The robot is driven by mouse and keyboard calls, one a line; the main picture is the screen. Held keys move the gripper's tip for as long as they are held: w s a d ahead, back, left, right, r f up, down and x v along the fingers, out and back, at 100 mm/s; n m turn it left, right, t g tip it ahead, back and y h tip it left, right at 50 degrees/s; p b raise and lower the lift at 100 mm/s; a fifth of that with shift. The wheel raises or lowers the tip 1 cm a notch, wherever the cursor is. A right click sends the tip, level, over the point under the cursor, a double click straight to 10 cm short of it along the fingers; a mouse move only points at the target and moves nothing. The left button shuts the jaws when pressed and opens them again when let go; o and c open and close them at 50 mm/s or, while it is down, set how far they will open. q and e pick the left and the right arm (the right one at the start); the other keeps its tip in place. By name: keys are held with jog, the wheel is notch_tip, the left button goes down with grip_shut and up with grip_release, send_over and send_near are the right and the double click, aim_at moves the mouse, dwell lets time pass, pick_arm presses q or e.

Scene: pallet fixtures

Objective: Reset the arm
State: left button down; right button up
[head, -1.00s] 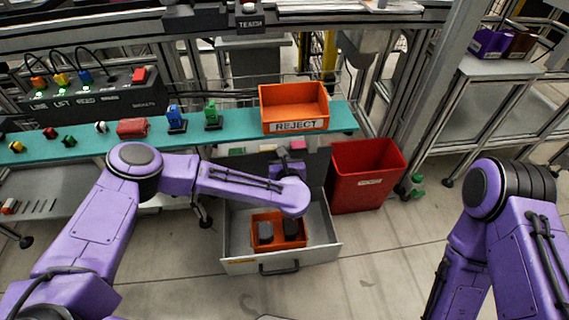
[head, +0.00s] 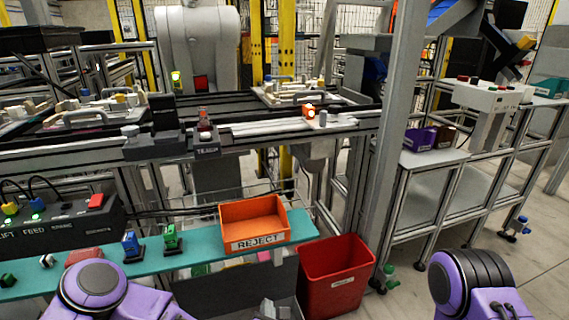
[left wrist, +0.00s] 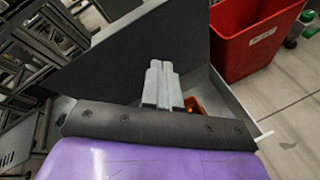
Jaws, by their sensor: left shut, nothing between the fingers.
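My left gripper (head: 272,309) shows only as grey finger parts at the bottom edge of the head view, in front of the bench. In the left wrist view its two grey fingers (left wrist: 161,84) lie side by side, shut and empty, above the open grey drawer (left wrist: 232,97). A bit of an orange bin (left wrist: 194,105) shows inside the drawer, mostly hidden by the gripper. My left elbow is at the bottom left of the head view and my right arm's joint at the bottom right. The right gripper is out of view.
An orange REJECT bin (head: 254,224) stands on the teal shelf (head: 200,252), near green and blue switch blocks. A red bin (head: 338,272) stands on the floor right of the drawer. A metal post (head: 390,150) rises behind it.

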pick_arm(q)
jog(key=s+a+f+m+g+h, duration=0.2)
jog(key=s+a+f+m+g, duration=0.1)
jog(key=s+f+m, duration=0.5)
jog(key=s+a+f+m+g+h, duration=0.1)
jog(key=s+a+f+m+g, duration=0.15)
jog(key=s+f+m, duration=0.6)
jog(key=s+a+m+g+y, duration=0.1)
jog(key=s+a+m+g, duration=0.3)
jog(key=s+a+m, duration=0.3)
jog(key=s+a+g+y, duration=0.25)
jog(key=s+a, duration=0.35)
jog(key=a, duration=0.6)
notch_tip(320, 180, up, 19)
jog(key=w+t+y+p, duration=0.1)
jog(key=p, duration=1.7)
jog(key=shift+a+r, duration=0.2)
jog(key=shift+a, duration=0.15)
jog(key=shift+w+f+m, duration=0.1)
jog(key=shift+m, duration=0.15)
